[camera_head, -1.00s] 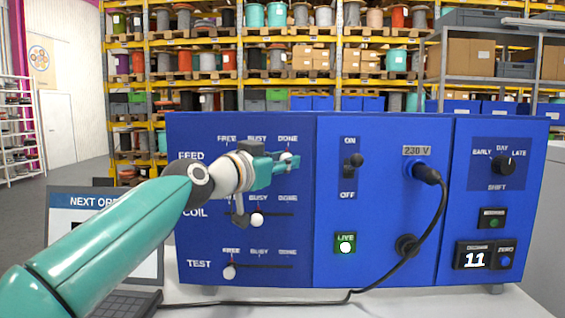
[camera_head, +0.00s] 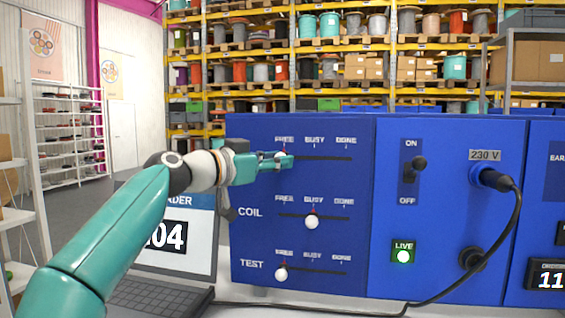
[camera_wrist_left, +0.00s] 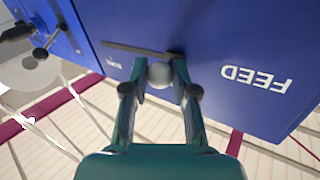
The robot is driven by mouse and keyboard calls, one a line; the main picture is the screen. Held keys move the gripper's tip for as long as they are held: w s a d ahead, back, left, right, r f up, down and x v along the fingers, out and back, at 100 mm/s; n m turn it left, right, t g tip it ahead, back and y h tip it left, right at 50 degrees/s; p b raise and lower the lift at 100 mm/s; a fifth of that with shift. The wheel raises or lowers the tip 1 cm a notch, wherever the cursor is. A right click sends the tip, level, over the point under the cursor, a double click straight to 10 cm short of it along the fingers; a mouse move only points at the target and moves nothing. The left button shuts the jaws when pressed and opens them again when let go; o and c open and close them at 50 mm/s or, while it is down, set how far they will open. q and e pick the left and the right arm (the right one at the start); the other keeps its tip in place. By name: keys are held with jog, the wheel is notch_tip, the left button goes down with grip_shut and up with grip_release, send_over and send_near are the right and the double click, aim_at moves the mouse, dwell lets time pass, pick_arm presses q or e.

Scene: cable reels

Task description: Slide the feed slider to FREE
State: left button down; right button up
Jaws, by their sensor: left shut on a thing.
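The feed slider's white knob (camera_head: 281,156) is at the left end of its slot, below the FREE mark in the top row of the blue panel (camera_head: 300,187). My left gripper (camera_head: 286,161) is shut on this knob and hides part of it and the FEED label. In the left wrist view the round knob (camera_wrist_left: 159,74) sits between the two fingertips, at the slot end nearer the FEED label (camera_wrist_left: 256,78). My right gripper is in neither view.
Below, the COIL knob (camera_head: 311,221) is under BUSY and the TEST knob (camera_head: 281,273) is under FREE. To the right are an ON/OFF switch (camera_head: 418,163), a lit LIVE lamp (camera_head: 403,256) and a plugged black cable (camera_head: 518,215). A laptop (camera_head: 172,237) stands left of the panel.

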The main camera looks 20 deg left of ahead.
pick_arm(q)
jog(key=shift+a, duration=0.15)
jog(key=c, duration=0.9)
grip_release()
jog(key=shift+a, duration=0.15)
jog(key=v, duration=1.2)
jog(key=shift+d, duration=0.25)
